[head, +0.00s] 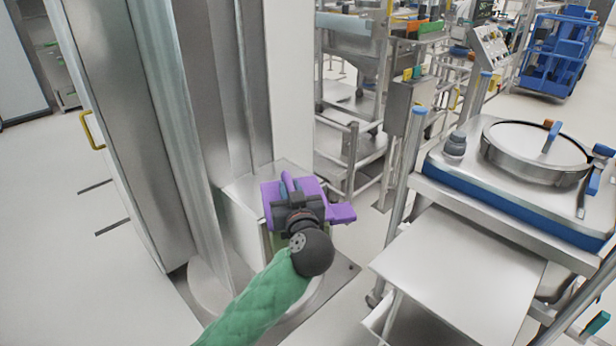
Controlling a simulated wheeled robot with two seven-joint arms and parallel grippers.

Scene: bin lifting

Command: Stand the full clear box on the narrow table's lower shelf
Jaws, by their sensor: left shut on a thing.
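My left gripper (296,200), dark grey at the end of a green-sleeved arm, is near the middle of the view. It is shut on a purple thing (341,213) with a blue bit by its far edge. Greenish patches show just below, but my gripper and wrist hide most of what is there. I cannot make out clear box walls or contents. A steel table (460,265) at right has a flat lower surface below a blue-edged top; I cannot tell whether it is the narrow table. My right gripper is not in view.
A tall steel column (165,130) stands close to the left of my gripper, on a round floor base. A round lidded pan (537,150) stands on the right unit. Steel frames (350,150) and a blue cart (556,55) are behind. Pale floor is open at lower left.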

